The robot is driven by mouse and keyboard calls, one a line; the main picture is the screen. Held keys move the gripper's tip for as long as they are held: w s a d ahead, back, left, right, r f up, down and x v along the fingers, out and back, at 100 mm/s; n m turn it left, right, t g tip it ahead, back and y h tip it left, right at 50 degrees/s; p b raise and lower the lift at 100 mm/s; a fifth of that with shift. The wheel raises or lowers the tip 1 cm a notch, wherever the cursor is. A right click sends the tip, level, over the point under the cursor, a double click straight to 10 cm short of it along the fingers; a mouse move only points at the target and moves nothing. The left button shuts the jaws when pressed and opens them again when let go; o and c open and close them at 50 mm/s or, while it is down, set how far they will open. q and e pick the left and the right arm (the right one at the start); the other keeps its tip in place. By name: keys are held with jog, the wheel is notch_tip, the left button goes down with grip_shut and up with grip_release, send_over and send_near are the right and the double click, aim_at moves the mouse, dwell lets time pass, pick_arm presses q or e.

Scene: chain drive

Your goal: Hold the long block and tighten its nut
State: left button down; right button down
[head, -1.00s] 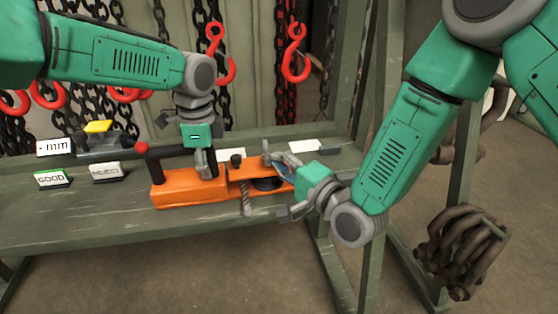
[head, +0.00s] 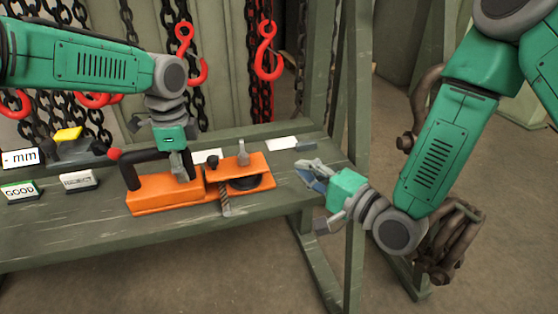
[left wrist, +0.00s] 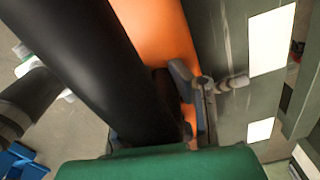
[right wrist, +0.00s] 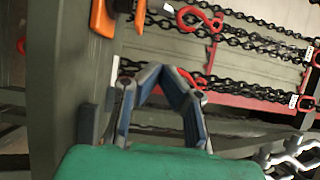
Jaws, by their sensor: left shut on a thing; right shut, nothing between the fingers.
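The long orange block (head: 150,200) lies on the bench, with a black handle (head: 140,156) along its left part. Its right part is an orange plate (head: 258,165) over a dark round wheel (head: 250,183). A grey upright piece (head: 243,155) and a small black knob (head: 212,163) stand on top; I cannot tell which is the nut. My left gripper (head: 188,172) is shut on the block near its middle; the left wrist view shows its fingers (left wrist: 196,90) against orange, the handle hiding much. My right gripper (head: 306,170) is shut and empty, right of and apart from the block.
GOOD (head: 20,191) and REJECT (head: 79,181) signs and a yellow-topped device (head: 72,145) stand at the left. White cards (head: 283,143) lie behind the block. Red hooks (head: 268,52) and chains hang behind. The bench (head: 90,235) is clear in front.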

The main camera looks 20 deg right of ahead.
jog(key=c, duration=2.2)
grip_release()
jog(key=shift+v, duration=1.1)
jog(key=o, duration=0.7)
jog(key=shift+d, duration=0.3)
jog(key=o, duration=0.6)
jog(key=shift+r+n, duration=0.1)
jog(key=shift+n, duration=0.4)
jog(key=o, duration=0.6)
jog(key=shift+w+a+r+n+y, duration=0.15)
jog(key=shift+w+n+y, duration=0.25)
jog(key=shift+n, duration=0.4)
jog(key=shift+c, duration=0.2)
jog(key=m+g+y, duration=0.9)
jog(key=g, duration=0.5)
send_near(243, 151)
jog(key=w+a, duration=0.1)
jog(key=a, duration=0.2)
jog(key=w+a, duration=0.1)
jog(key=a, duration=0.2)
jog(key=w+a+f, duration=0.1)
jog(key=a, duration=0.2)
jog(key=shift+a, duration=0.35)
